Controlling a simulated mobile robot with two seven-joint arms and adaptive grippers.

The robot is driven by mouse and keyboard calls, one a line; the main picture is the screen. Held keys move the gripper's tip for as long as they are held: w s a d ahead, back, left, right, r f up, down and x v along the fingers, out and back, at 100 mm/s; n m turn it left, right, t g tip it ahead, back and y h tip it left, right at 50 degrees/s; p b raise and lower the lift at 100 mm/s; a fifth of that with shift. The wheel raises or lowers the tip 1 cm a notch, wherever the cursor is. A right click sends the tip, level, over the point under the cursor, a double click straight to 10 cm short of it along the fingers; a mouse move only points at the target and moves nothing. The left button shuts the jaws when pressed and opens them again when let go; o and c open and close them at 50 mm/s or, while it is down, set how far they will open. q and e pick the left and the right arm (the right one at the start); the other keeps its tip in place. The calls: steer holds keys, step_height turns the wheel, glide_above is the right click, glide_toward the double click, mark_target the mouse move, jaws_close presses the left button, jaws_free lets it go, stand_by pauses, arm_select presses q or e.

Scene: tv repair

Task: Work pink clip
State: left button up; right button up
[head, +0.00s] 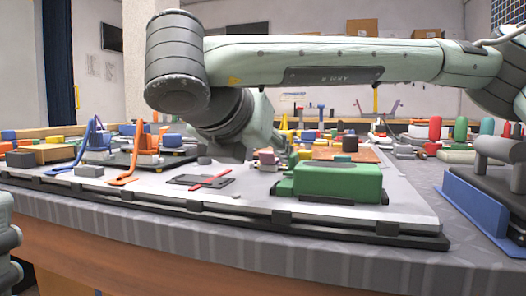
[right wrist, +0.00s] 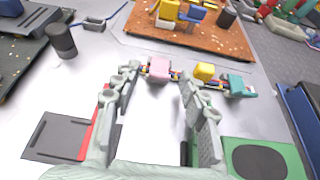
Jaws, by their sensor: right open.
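The pink clip (right wrist: 160,68) is a small pink block on the grey board, just ahead of my fingertips in the right wrist view. It also shows as a small pinkish block in the head view (head: 267,156). My right gripper (right wrist: 158,76) is open, with its fingers spread to either side of the clip's near side and nothing held between them. In the head view the right gripper (head: 285,153) is partly hidden behind the green block and my forearm. My left gripper does not show.
A yellow block (right wrist: 204,71) and a teal clip (right wrist: 238,86) sit right of the pink clip. An orange-brown circuit board (right wrist: 200,38) lies beyond. A green block (head: 338,181) stands at the board's front right. A red bar (head: 209,180) lies left.

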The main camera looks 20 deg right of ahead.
steer(key=v, duration=1.2)
steer(key=shift+s+a, duration=0.1)
